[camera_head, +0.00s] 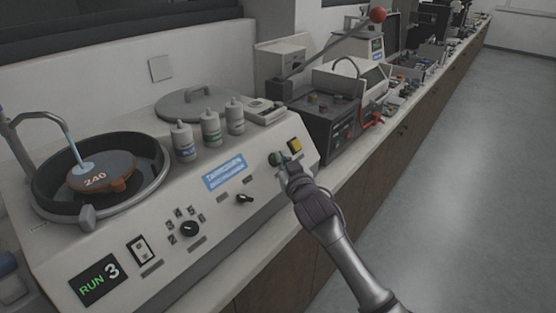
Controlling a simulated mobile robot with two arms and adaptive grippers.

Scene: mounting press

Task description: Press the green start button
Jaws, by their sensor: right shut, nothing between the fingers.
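The green start button (273,159) is on the sloped front panel of the pale machine (215,238), near the panel's right end. A yellow button (295,145) sits just to its right. My right gripper (283,160) is shut and empty, with its fingertips at the green button's right side. The fingers cover part of the button. I cannot tell whether they touch it. My left gripper is not in view.
The panel also carries a black knob (189,229), a smaller knob (244,198), a rocker switch (142,250) and a display (98,280) reading RUN 3. Several white bottles (210,128) stand behind. A dark instrument (329,122) stands to the right. The floor (470,170) is clear.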

